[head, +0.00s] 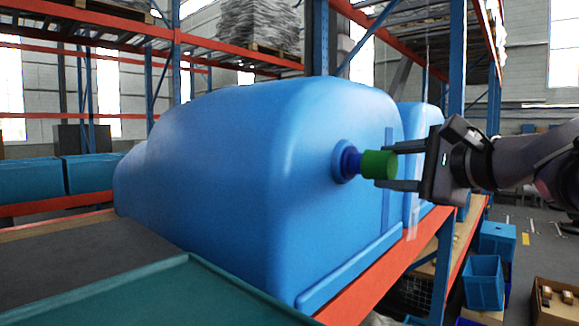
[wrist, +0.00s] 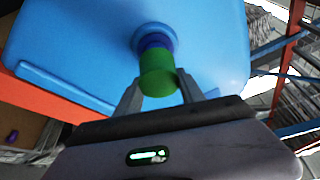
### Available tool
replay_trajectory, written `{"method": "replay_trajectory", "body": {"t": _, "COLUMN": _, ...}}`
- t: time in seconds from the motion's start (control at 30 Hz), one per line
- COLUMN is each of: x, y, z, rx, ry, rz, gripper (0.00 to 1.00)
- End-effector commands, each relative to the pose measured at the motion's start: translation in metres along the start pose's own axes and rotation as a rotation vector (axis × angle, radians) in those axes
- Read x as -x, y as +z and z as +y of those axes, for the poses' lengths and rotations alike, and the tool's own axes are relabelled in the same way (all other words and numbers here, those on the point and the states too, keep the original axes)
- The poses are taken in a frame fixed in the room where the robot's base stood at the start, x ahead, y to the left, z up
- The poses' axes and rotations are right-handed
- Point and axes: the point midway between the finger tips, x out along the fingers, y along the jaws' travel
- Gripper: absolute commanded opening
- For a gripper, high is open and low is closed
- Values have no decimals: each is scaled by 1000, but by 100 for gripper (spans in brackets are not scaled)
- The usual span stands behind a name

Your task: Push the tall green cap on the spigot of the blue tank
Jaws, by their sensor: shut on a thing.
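The blue tank (head: 230,150) lies on an orange-edged shelf, with its end face toward my arm. A dark blue spigot (head: 346,161) sticks out of that face. The green cap (head: 378,164) is at the spigot's outer end, in line with it and seemingly touching it; how far it is seated cannot be told. My gripper (head: 396,167) is shut on the green cap, one finger on each side. In the wrist view the cap (wrist: 158,75) sits between the fingertips, with the spigot (wrist: 155,42) and the tank face (wrist: 90,40) beyond it.
A second blue tank (head: 423,118) stands just behind. Orange shelf beams (head: 375,285) and blue rack posts (head: 456,60) surround the tanks. A teal tray (head: 150,295) is in front at lower left. Blue crates (head: 483,280) and a cardboard box (head: 556,300) stand low at right.

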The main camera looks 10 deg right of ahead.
Motion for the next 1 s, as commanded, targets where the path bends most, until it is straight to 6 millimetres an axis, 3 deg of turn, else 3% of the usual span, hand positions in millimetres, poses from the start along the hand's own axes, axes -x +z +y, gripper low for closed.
{"method": "replay_trajectory", "body": {"t": 1.0, "x": -23, "y": 10, "z": 0, "rx": 0, "ry": 1, "rz": -1, "gripper": 5}}
